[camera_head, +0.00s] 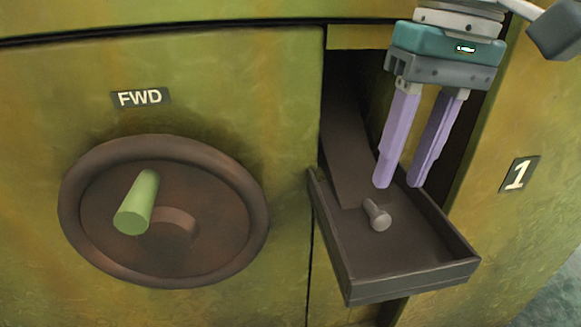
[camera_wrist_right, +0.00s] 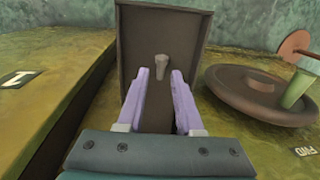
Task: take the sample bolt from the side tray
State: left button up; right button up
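The sample bolt (camera_head: 377,215) is a small grey bolt lying in the side tray (camera_head: 408,281), a dark brown open tray that juts from the opening in the yellow-green machine. My right gripper (camera_head: 399,186) is open and empty, pointing down above the tray, with its two lilac fingers apart. In the head view the bolt shows just below and left of the fingertips. In the right wrist view the bolt (camera_wrist_right: 162,62) appears beyond and between the fingertips (camera_wrist_right: 161,71), apart from them. My left gripper is not in view.
A round rusty handwheel (camera_head: 100,252) with a green handle (camera_head: 144,203) stands left of the tray, under a FWD label (camera_head: 140,98). The tray has raised side walls, and a chute (camera_head: 345,150) slopes into it. A label "1" (camera_head: 519,174) is on the panel at right.

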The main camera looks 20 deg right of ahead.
aim_at(380, 213)
jog(key=f+b, duration=0.1)
jog(key=f, duration=0.2)
jog(key=a+f+b, duration=0.1)
jog(key=f, duration=0.1)
jog(key=shift+w+f+b, duration=0.3)
jog(key=shift+f+b, duration=0.05)
jog(key=shift+r, duration=0.1)
grip_shut()
